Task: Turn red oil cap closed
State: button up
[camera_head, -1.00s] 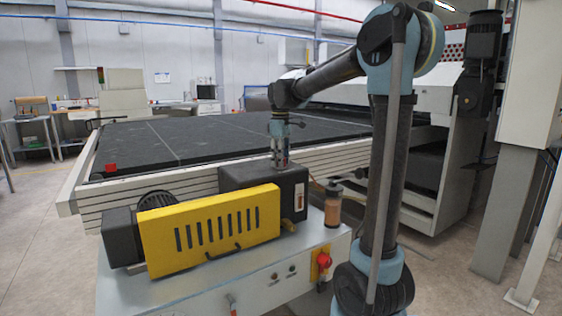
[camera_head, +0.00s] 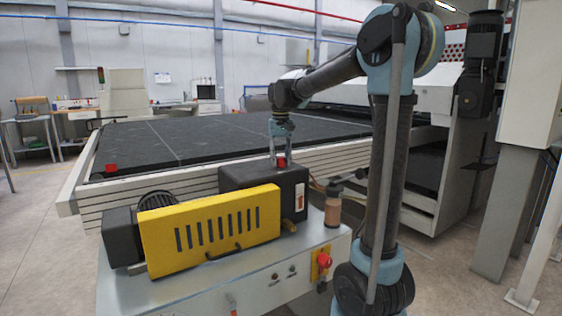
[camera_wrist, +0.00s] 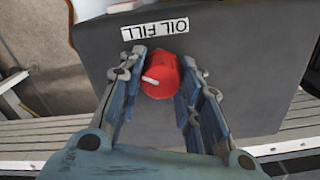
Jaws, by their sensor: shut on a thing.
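The red oil cap (camera_wrist: 161,76) sits on top of a dark box housing (camera_wrist: 215,40) beside a white label reading OIL FILL (camera_wrist: 155,29), upside down in the wrist view. A short pale mark shows on the cap. My gripper (camera_wrist: 163,62) is shut on the cap, one blue-grey finger on each side of it. In the head view my gripper (camera_head: 281,154) points down onto the housing (camera_head: 232,176), and a bit of red cap (camera_head: 282,162) shows between its fingers. The cap's seat and thread are hidden.
A yellow slotted guard (camera_head: 210,226) stands in front of the housing. A brown-filled jar (camera_head: 332,206) is to the right. A red knob on a yellow plate (camera_head: 323,261) is on the cabinet front. A large dark table (camera_head: 220,138) lies behind.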

aim_at(281, 157)
jog(key=m, duration=1.3)
jog(key=shift+m, duration=0.4)
dwell(0.3)
jog(key=o, duration=1)
jog(key=shift+a, duration=0.1)
jog(key=shift+o, duration=0.2)
jog(key=shift+r, duration=0.25)
notch_tip(281, 157, up, 11)
jog(key=shift+r, duration=0.2)
